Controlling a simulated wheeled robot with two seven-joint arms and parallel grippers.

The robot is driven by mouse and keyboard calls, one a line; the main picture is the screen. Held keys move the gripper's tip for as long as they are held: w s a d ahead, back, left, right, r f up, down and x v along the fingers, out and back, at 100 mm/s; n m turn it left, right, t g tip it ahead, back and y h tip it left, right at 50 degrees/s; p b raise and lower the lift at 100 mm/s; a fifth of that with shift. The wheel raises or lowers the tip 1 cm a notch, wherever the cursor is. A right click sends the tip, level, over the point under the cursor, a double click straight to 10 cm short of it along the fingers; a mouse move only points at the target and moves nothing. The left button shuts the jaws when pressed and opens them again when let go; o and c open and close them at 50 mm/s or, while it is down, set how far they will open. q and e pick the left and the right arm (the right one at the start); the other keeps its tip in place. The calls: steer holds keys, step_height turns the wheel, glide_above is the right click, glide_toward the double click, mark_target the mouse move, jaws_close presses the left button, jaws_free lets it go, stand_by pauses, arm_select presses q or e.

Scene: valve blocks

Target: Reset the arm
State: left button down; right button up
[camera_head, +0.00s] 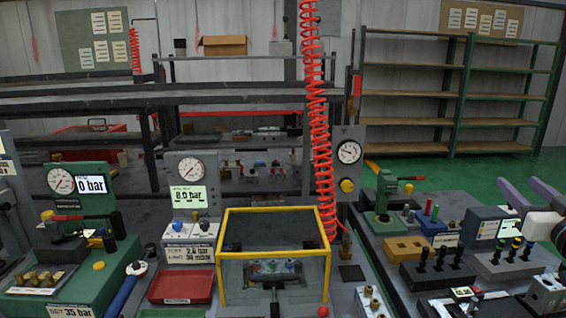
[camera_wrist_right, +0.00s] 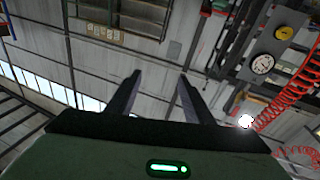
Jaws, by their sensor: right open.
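My right gripper (camera_head: 522,188) shows at the right edge of the head view, raised over the right end of the bench. Its two fingers are apart, with nothing between them. In the right wrist view the dark fingers (camera_wrist_right: 160,80) stand apart and empty against the wall and ceiling; the wrist camera looks upward, away from the bench top. My left gripper is in neither view. My right arm (camera_head: 547,226) is mostly cut off by the frame edge.
A yellow-framed clear box (camera_head: 222,260) stands at the bench's centre front. A red coiled hose (camera_head: 318,120) hangs behind it. A green gauge block (camera_head: 98,268) is at left, a red tray (camera_head: 181,287) beside the box. Blocks with black-stemmed plugs (camera_head: 437,274) lie below my right gripper.

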steer(key=s+d+r+n, duration=0.2)
steer(key=d+r, duration=0.3)
steer(key=r, duration=0.3)
steer(key=s+a+f+n+g+y, duration=0.15)
steer(key=a+f, duration=0.25)
steer(key=f, duration=0.7)
steer(key=s+a+f+n+g, duration=0.2)
steer(key=s+a+f+n, duration=0.1)
steer(key=f, duration=0.9)
steer(key=s+a+f+n+g+y, duration=0.1)
steer(key=s+a+f+n+g, duration=0.2)
steer(key=f, duration=0.8)
steer(key=s+a+f+n+g+y, duration=0.15)
steer(key=s+a+f, duration=0.35)
steer(key=s+f, duration=0.55)
steer(key=s+a+f+n+g+y, duration=0.1)
steer(key=s+a+f+g, duration=0.3)
steer(key=s+f, duration=0.65)
steer(key=s+a+m+t+y, duration=0.1)
steer(key=a+m, duration=0.3)
steer(key=a, duration=0.7)
steer(key=s+a+f+m, duration=0.1)
steer(key=a+m, duration=0.3)
steer(key=a, duration=0.7)
steer(key=shift+s+a+f+m+t+y, duration=0.25)
steer(key=shift+s+f+m+t+y, duration=0.05)
steer(key=shift+s+t+y, duration=0.1)
